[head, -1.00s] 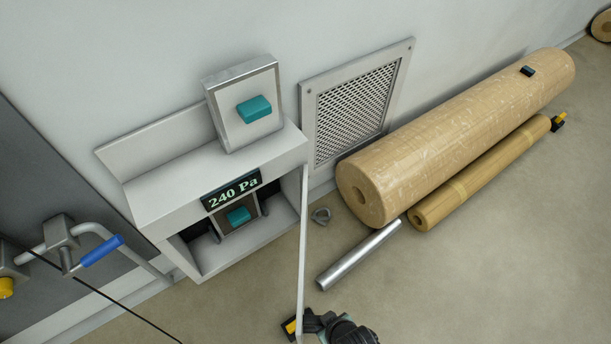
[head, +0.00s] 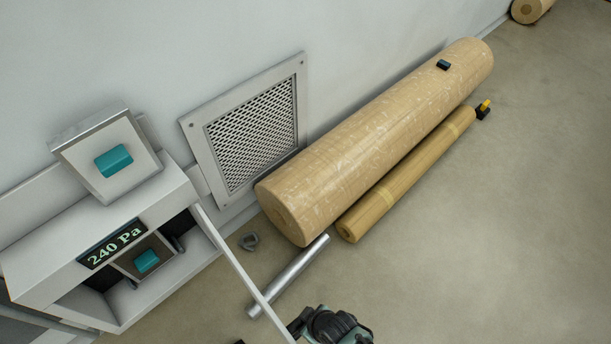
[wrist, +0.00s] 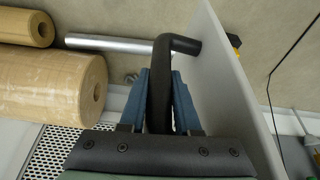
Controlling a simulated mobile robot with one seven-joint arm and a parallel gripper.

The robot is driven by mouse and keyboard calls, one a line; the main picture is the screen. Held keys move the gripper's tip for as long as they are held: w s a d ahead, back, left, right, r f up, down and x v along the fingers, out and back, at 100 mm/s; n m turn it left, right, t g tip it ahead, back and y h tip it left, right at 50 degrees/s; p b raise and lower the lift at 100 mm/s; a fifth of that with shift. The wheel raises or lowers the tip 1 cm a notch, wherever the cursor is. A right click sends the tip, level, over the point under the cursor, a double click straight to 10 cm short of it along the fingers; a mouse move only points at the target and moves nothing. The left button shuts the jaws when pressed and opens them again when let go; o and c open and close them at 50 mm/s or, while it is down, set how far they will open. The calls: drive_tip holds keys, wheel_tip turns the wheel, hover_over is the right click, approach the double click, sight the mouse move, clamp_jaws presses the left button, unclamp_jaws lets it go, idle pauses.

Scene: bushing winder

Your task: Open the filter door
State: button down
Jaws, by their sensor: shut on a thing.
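The filter door (head: 238,268) is a thin white panel hinged at the right side of the white filter housing (head: 120,220). It stands wide open, seen nearly edge-on in the head view. In the wrist view the door (wrist: 222,75) is a pale panel right of my gripper (wrist: 160,95). My gripper is shut on the door's bent black handle (wrist: 180,44), with blue-grey fingers on both sides of it. In the head view only part of my wrist shows at the bottom edge. Inside the housing is a square filter (head: 145,262) with a teal grip.
Another teal-gripped square panel (head: 105,160) stands on the housing, above the 240 Pa display (head: 110,243). The floor at right is clear.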

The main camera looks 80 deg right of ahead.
drive_tip(key=shift+w+d, duration=0.15)
drive_tip(key=shift+d, duration=0.1)
drive_tip(key=shift+w+r, duration=0.1)
drive_tip(key=c, duration=0.6)
unclamp_jaws()
drive_tip(key=shift+r, duration=0.1)
drive_tip(key=p+v, duration=0.2)
drive_tip(key=v, duration=0.2)
drive_tip(key=p+v, duration=0.2)
drive_tip(key=v, duration=0.2)
drive_tip(key=p+v, duration=0.2)
drive_tip(key=v, duration=0.2)
drive_tip(key=shift+s+a+r+p, duration=0.15)
drive_tip(key=shift+s+a+p, duration=0.1)
drive_tip(key=shift+s+p, duration=0.15)
drive_tip(key=shift+s, duration=0.1)
